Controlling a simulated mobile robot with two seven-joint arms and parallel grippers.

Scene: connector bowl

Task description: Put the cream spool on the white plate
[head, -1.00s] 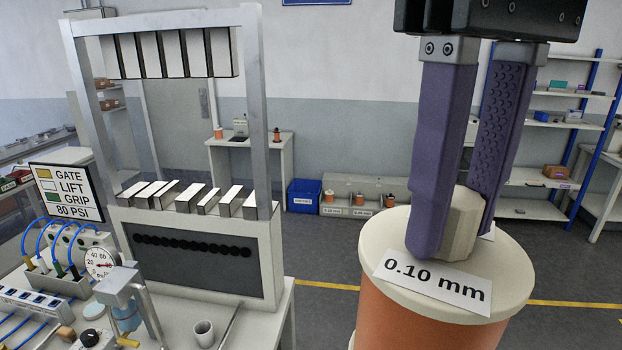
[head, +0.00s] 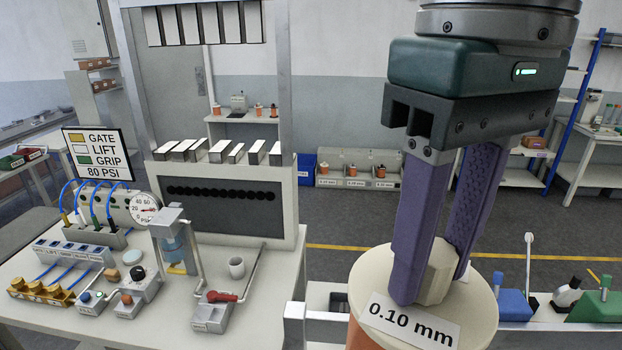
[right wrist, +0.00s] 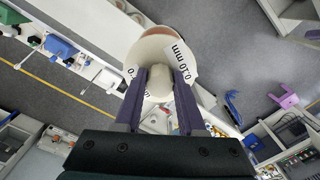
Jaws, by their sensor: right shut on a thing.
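The cream spool (head: 478,306) has a cream flange, a copper-orange winding below it and a white "0.10 mm" label. It stands upright in the head view at the lower right, cut off by the bottom edge. My right gripper (head: 433,278) is shut on the spool's pale faceted top knob, one purple finger on each side. In the right wrist view the spool (right wrist: 153,48) lies beyond the fingertips of the gripper (right wrist: 161,82). What is under the spool is hidden. I cannot make out the white plate. My left gripper is not in view.
Blue and green tools (head: 598,303) stand on a ledge at the right. Open grey floor (head: 345,230) lies behind.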

